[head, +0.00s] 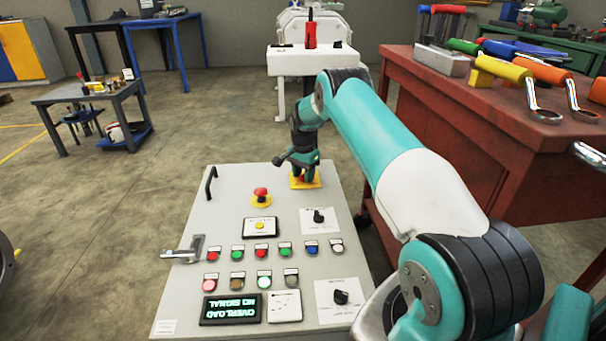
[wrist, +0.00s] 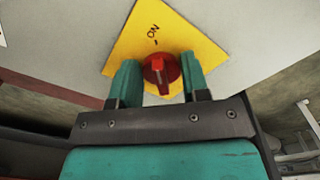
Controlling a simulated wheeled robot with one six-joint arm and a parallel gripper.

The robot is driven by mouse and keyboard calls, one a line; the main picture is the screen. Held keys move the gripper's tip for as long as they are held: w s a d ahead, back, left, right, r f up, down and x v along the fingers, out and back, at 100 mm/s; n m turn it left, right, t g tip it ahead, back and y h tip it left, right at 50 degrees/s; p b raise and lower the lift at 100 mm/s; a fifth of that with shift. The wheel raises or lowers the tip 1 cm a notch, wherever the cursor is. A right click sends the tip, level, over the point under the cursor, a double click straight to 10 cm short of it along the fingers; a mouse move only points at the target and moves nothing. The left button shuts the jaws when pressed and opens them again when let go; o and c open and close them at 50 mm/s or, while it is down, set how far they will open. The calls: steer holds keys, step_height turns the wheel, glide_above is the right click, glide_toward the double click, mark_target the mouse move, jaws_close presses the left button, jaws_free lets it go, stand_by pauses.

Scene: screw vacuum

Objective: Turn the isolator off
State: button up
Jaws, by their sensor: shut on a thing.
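The isolator is a red rotary knob (wrist: 161,74) on a yellow plate (wrist: 158,28) marked "ON" in the wrist view. In the head view the yellow plate (head: 297,183) is at the far right part of the grey panel, with the knob mostly hidden by my gripper. My gripper (wrist: 160,78) has one teal finger on each side of the red knob and is shut on it. The knob's pale pointer line runs roughly along the direction of the "ON" mark. My gripper (head: 304,176) reaches down to the plate in the head view.
The grey panel (head: 228,200) carries a red emergency button (head: 261,192), several coloured buttons, two black selectors, a display (head: 230,309) and a latch handle (head: 184,252). A red workbench (head: 470,140) with tools stands close on the right.

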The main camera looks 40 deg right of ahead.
steer(key=shift+r+n, duration=0.1)
steer(key=shift+n, duration=0.2)
steer(key=n+p, duration=0.2)
steer(key=n, duration=0.2)
steer(key=shift+s, duration=0.1)
steer(key=n+p, duration=0.1)
steer(key=n, duration=0.3)
steer(key=shift+s+d+n, duration=0.1)
steer(key=shift+n, duration=0.2)
steer(key=n, duration=0.4)
steer(key=shift+d, duration=0.15)
steer(key=n, duration=0.4)
steer(key=shift+d, duration=0.15)
steer(key=shift+n, duration=0.4)
steer(key=o, duration=0.8)
steer(key=shift+o, duration=0.2)
